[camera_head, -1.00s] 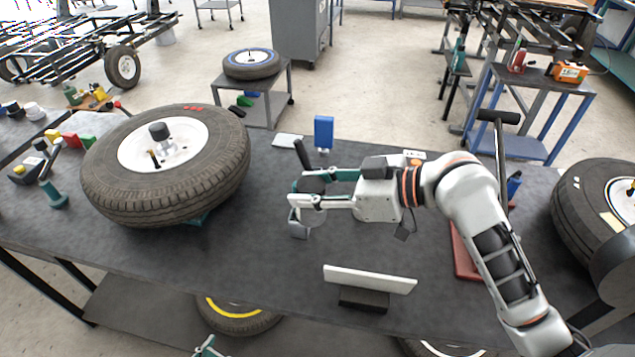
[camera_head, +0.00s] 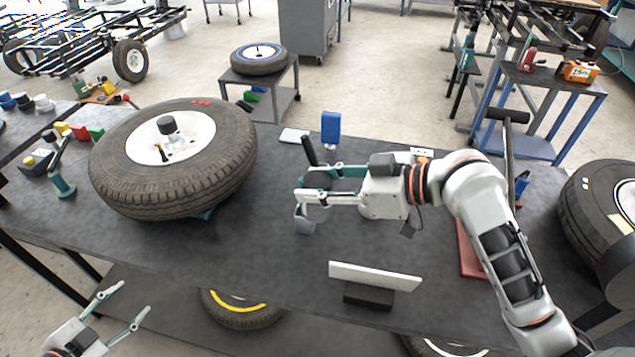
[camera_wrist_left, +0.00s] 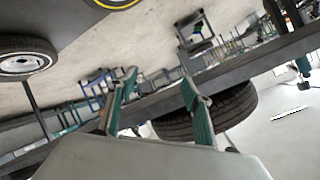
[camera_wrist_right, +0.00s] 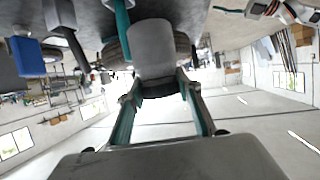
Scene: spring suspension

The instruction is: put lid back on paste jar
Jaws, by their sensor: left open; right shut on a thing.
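My right gripper (camera_head: 300,197) is shut around a grey jar (camera_head: 305,224) over the middle of the table. The jar's dark round top (camera_head: 318,179) shows between the fingers. Whether that top is a lid or an open mouth I cannot tell. In the right wrist view the grey jar (camera_wrist_right: 153,48) sits between the fingers, its dark end toward the gripper. Whether its base touches the table is unclear. I cannot make out a separate lid. My left gripper (camera_head: 134,298) is open and empty, in front of the table at the lower left. Its spread fingers show in the left wrist view (camera_wrist_left: 158,76).
A large tyre (camera_head: 125,195) lies left of the jar. A black handle (camera_head: 309,151) and a blue block (camera_head: 331,128) stand behind it. A white panel on a black base (camera_head: 368,297) stands in front. A red tray (camera_head: 470,250) lies right. The table between tyre and jar is clear.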

